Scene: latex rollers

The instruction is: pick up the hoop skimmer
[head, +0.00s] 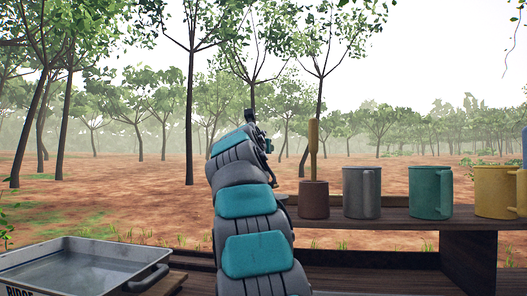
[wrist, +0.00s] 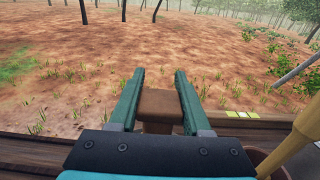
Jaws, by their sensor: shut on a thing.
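My gripper (wrist: 160,75) is raised in the air, its teal fingers shut on a brown wooden block-like piece (wrist: 160,104). Only this piece of the held thing shows, and no hoop is visible, so I cannot tell from its shape that it is the hoop skimmer. In the head view my gripper (head: 252,116) is small and dark at the end of the arm, and what it holds is not clear there.
A shelf (head: 385,217) at right bears a brown pot (head: 314,199) with an upright wooden-handled tool (head: 313,137), a grey mug (head: 361,192), a green mug (head: 430,192) and a yellow mug (head: 497,191). A metal basin (head: 147,276) sits at lower left. Open ground lies beyond.

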